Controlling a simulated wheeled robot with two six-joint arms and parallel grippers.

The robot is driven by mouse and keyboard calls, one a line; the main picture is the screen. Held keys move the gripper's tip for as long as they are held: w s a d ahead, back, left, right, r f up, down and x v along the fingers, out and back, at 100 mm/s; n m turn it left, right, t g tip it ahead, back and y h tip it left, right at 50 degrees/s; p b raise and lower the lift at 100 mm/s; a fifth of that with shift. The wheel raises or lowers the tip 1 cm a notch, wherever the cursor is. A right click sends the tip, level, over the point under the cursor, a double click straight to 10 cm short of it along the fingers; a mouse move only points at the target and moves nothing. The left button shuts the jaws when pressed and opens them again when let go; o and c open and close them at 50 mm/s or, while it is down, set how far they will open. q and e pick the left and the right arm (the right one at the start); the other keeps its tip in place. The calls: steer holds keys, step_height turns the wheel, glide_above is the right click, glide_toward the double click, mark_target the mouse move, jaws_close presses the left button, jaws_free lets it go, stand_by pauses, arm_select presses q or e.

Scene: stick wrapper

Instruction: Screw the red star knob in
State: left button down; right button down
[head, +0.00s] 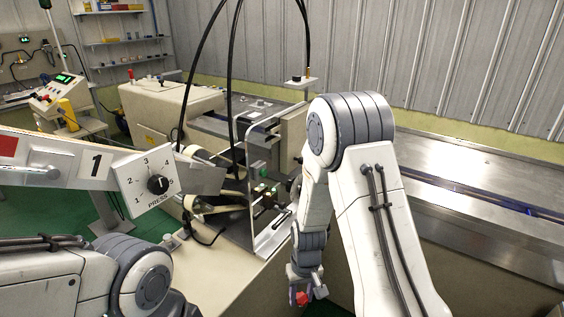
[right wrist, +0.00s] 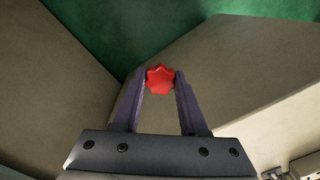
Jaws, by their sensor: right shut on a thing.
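The red star knob (right wrist: 160,80) sits between the two fingertips of my right gripper (right wrist: 160,86) in the right wrist view. The fingers are shut on it from both sides. In the head view the red star knob (head: 302,298) shows small at the tip of my right gripper (head: 304,291), low and right of centre, in front of the beige machine body. Whether the knob touches the machine cannot be told. My left gripper is not in view; only part of my left arm shows at lower left.
A beige machine base (head: 235,280) stands close to the right gripper. A dial panel marked PRESS (head: 148,183) is at left. A clear upright guard (head: 266,215) and black cables (head: 232,90) stand mid-view. A long metal table (head: 470,190) runs along the right. Green floor (head: 30,215) shows at left.

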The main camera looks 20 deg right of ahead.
steer(key=shift+s+r+m, duration=0.3)
steer(key=shift+s+r, duration=0.05)
steer(key=shift+r, duration=0.05)
step_height(320, 180, up, 6)
steer(key=s+a+f+m+y+p, duration=0.1)
steer(key=s+a+m+y+p, duration=0.1)
steer(key=s+m+y+p, duration=0.15)
step_height(320, 180, up, 21)
steer(key=m+t+y+p, duration=0.4)
steer(key=t+y+p, duration=0.2)
steer(key=t+y, duration=0.3)
glide_above(301, 295)
steer(key=w, duration=1)
steer(key=w+d+r+m+t+h+p, duration=0.1)
steer(key=w+d+r+m+t+h, duration=0.1)
steer(key=d+r, duration=0.5)
steer(key=w+r+m+t, duration=0.1)
steer(key=w+t, duration=0.1)
steer(key=t, duration=0.1)
steer(key=shift+r+p, duration=0.3)
steer(key=shift+m, duration=0.25)
steer(key=shift+b+x, duration=1.5)
steer(key=shift+x, duration=1.1)
